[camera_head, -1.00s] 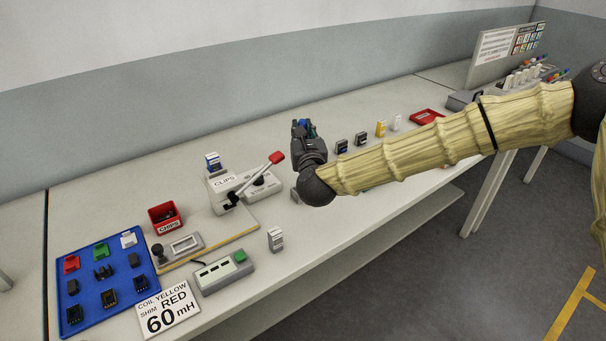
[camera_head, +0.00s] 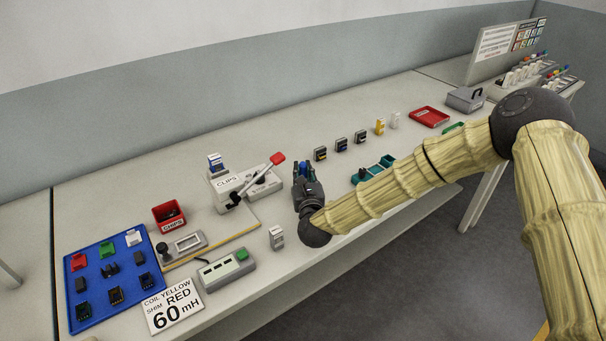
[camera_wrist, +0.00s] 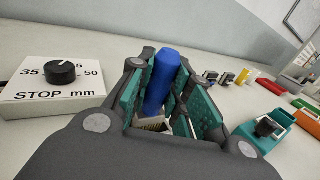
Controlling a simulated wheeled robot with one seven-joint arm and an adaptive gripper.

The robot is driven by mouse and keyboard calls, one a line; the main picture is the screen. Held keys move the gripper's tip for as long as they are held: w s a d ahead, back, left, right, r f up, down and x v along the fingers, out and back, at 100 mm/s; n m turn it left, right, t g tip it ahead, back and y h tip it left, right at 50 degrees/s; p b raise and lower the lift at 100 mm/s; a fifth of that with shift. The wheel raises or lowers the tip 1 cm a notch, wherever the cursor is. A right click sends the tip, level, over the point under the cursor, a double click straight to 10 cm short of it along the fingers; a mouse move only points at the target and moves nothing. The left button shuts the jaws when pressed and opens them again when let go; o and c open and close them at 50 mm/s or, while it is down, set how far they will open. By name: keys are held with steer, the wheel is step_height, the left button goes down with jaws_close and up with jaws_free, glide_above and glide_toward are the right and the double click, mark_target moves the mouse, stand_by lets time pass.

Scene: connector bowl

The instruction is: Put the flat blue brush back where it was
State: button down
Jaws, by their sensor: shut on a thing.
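My gripper (camera_head: 307,184) is shut on the flat blue brush (camera_wrist: 163,78), above the bench just right of the clips press. The brush's blue handle sticks up between the teal finger pads, and its pale bristles show low between the fingers in the wrist view. In the head view only a small blue part of the brush (camera_head: 302,168) shows at the fingertips. A teal holder (camera_head: 384,163) with a dark knob-like item in it stands on the bench to the right of my gripper. It also shows at the right of the wrist view (camera_wrist: 281,127).
The clips press (camera_head: 226,184) with its red-tipped lever is left of my gripper. A STOP mm dial box (camera_wrist: 50,90) is close at left in the wrist view. Several small blocks, a red tray (camera_head: 429,117) and a grey box (camera_head: 465,99) stand further right.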

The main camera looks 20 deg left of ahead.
steer(key=shift+f, duration=0.6)
steer(key=shift+f, duration=0.2)
steer(key=c, duration=1.3)
jaws_free()
steer(key=shift+r, duration=0.1)
steer(key=shift+r, duration=0.1)
steer(key=b+v, duration=0.3)
steer(key=v, duration=0.9)
